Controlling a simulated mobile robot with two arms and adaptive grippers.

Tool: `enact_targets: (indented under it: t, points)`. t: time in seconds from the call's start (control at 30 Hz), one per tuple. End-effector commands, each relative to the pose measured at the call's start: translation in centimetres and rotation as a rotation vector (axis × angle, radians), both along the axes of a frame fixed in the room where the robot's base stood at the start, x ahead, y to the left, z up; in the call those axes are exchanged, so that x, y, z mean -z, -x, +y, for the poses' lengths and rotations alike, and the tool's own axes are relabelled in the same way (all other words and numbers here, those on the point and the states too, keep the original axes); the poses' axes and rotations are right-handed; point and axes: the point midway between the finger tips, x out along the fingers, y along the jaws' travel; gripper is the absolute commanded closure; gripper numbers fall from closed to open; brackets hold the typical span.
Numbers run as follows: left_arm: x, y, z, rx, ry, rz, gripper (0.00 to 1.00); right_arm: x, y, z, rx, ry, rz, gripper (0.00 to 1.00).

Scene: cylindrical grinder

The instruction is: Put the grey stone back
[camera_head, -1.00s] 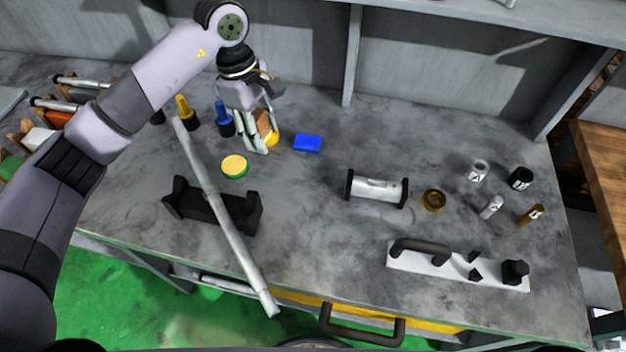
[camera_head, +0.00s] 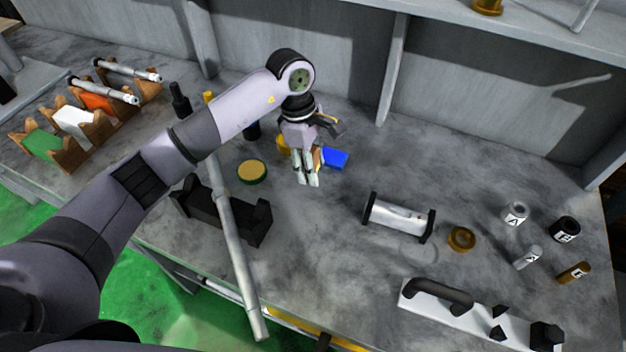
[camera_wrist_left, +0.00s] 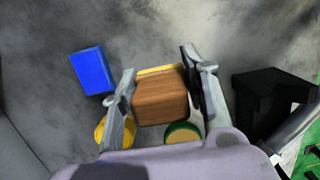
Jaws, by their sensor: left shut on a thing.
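My left gripper (camera_head: 308,180) points down above the bench and is shut on a brown wood-grained block with a yellow edge. In the left wrist view the block (camera_wrist_left: 160,97) sits between the two fingers of the left gripper (camera_wrist_left: 158,95). A blue block (camera_head: 336,158) lies on the bench just right of the gripper, and also shows in the left wrist view (camera_wrist_left: 92,71). I cannot make out a face of the held block that is clearly grey. My right gripper is not in view.
A green and yellow disc (camera_head: 252,171) lies left of the gripper. A long grey bar (camera_head: 238,255) crosses a black stand (camera_head: 255,220). A wooden rack (camera_head: 100,128) with coloured blocks is at the left. A roller (camera_head: 398,217) and small labelled cylinders stand right.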

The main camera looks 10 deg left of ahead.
Motion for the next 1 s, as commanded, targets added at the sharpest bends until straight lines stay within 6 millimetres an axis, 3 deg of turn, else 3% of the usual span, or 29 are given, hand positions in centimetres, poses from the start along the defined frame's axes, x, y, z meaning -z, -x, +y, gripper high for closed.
enact_targets:
  t: [0.1,0.37,0.6,0.97,1.0]
  points:
    - [1.9,0.1,0.0,-0.001,0.001,0.002,0.94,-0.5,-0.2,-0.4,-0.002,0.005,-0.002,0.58]
    - [3.9,0.0,0.0,0.0,0.002,0.0,0.94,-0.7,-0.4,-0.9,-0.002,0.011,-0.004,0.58]
    - [7.1,0.0,0.0,0.0,0.002,-0.001,0.94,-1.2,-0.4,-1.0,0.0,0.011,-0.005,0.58]
    - [7.6,-0.1,0.0,0.0,0.001,-0.003,0.94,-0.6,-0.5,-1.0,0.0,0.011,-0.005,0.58]
    - [7.6,0.0,0.0,0.001,0.0,-0.002,0.58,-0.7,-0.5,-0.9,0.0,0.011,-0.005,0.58]
